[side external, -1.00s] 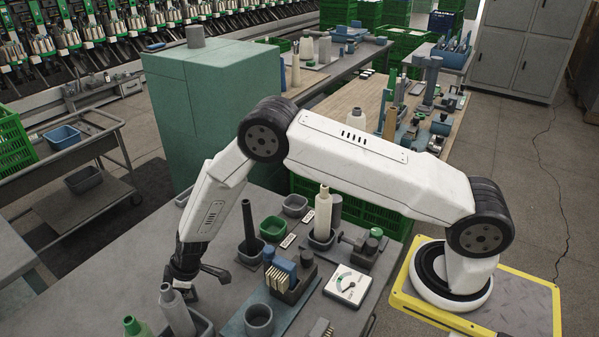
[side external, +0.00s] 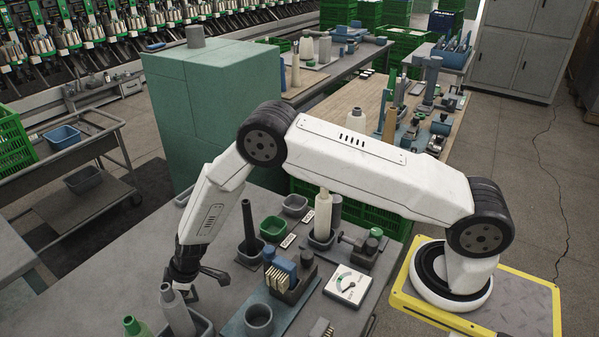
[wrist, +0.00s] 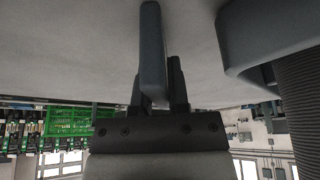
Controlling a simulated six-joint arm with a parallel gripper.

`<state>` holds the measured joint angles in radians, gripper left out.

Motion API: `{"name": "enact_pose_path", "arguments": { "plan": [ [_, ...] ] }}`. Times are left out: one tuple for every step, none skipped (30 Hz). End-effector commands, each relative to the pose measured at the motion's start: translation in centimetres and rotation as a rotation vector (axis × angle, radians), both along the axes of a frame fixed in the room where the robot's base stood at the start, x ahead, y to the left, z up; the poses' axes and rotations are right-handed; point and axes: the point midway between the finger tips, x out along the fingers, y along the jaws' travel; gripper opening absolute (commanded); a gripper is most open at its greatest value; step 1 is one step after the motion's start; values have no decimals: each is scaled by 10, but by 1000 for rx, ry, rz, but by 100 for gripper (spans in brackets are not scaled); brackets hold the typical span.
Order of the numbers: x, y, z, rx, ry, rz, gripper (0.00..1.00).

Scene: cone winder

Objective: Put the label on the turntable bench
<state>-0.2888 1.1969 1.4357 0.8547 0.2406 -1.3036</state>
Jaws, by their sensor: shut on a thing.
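My gripper (side external: 190,288) is low over the front grey bench (side external: 95,290), beside a tray holding a pale cone. In the wrist view my gripper (wrist: 158,92) is shut on a narrow grey-blue piece (wrist: 152,45), seen edge-on between the fingers. I cannot tell whether this piece is the label. A small white tag (side external: 289,240) with dark marks lies on the front bench near the green bowl. A wood-topped bench (side external: 362,98) with several devices stands behind; I cannot tell which bench is the turntable bench.
A green cabinet (side external: 215,110) rises behind. The front bench's left part is clear.

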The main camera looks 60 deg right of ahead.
Motion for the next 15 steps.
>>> {"name": "enact_pose_path", "arguments": {
  "plan": [
    [0,0,0,0,0,0,0],
    [0,0,0,0,0,0,0],
    [0,0,0,0,0,0,0],
    [0,0,0,0,0,0,0],
    [0,0,0,0,0,0,0],
    [0,0,0,0,0,0,0],
    [0,0,1,1,-1,0,0],
    [0,0,1,1,-1,0,0],
    [0,0,1,1,-1,0,0],
    [0,0,2,0,-1,1,0],
    [0,0,3,0,-1,1,0],
    [0,0,4,0,-1,1,0],
    [1,0,6,1,-2,1,0],
    [1,0,7,1,-2,0,0],
    [1,0,10,1,-3,0,0]
  ]
}}
